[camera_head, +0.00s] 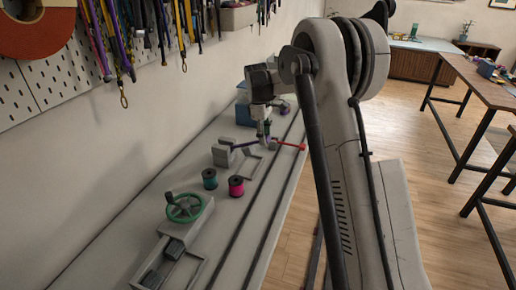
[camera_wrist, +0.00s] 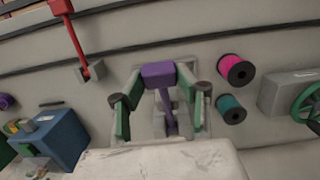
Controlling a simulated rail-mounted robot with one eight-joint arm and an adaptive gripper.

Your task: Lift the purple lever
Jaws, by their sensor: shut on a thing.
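The purple lever (camera_wrist: 168,118) stands in the middle of the wrist view, with a block-shaped purple handle on top and a thin purple stem running down to a grey base. In the wrist view my gripper (camera_wrist: 158,88) has one finger on each side of the purple handle and is shut on it.
A red lever (camera_wrist: 75,35) on a grey mount stands close by. A magenta spool (camera_wrist: 236,68), a teal spool (camera_wrist: 230,108) and a green handwheel (camera_head: 185,207) are on the bench (camera_head: 120,200). A blue box (camera_wrist: 60,138) lies on the other side. Cords hang on the pegboard.

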